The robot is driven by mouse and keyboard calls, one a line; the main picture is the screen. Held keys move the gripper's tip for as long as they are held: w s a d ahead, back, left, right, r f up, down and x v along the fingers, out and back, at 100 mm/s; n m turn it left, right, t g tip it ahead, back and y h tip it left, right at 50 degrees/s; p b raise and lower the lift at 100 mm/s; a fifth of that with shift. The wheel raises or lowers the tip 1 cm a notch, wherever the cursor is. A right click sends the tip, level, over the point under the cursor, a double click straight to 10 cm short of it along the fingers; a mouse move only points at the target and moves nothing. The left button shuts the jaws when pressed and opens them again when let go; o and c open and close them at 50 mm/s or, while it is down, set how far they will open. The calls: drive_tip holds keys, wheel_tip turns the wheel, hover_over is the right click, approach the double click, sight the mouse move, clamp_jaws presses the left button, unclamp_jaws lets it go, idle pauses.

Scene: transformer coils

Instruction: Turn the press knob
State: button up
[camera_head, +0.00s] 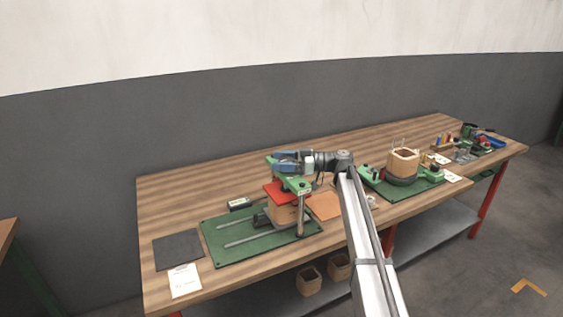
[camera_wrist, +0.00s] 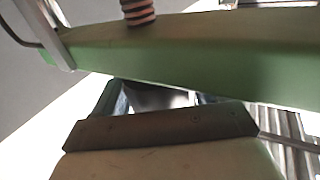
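The press (camera_head: 297,184) stands on a green base plate (camera_head: 215,245) with two rails, at the front middle of the bench. It has a green crossbeam, a metal post at the front, and a red plate (camera_head: 272,192) over a wooden block (camera_head: 282,213). My gripper (camera_head: 282,158) points left, just above the crossbeam's back part. I cannot tell whether it touches, or whether its fingers are open. The press knob is not clearly visible; the gripper and arm cover that area. In the wrist view the green beam (camera_wrist: 190,60) crosses close by, with a striped spindle (camera_wrist: 138,12) at the top.
A dark mat (camera_head: 178,250) and a paper sheet (camera_head: 184,281) lie at the bench's left end. To the right stands another green plate with a wooden coil former (camera_head: 404,162). The bench's back left is clear.

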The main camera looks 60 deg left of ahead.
sight(281, 160)
drive_tip(key=c, duration=0.8)
drive_tip(key=shift+a+n+g+h, duration=0.1)
drive_tip(key=shift+n+g+h, duration=0.6)
drive_tip(key=shift+n+h, duration=0.5)
drive_tip(key=shift+d+n+g+h, duration=0.2)
drive_tip(key=shift+n+h, duration=0.35)
drive_tip(key=shift+h, duration=0.55)
drive_tip(key=shift+d+n+g+h, duration=0.2)
drive_tip(key=shift+n+h, duration=0.35)
drive_tip(key=shift+h, duration=0.55)
drive_tip(key=o, duration=1)
drive_tip(key=shift+c, duration=0.2)
wheel_tip(281, 160, up, 10)
drive_tip(key=shift+s, duration=0.15)
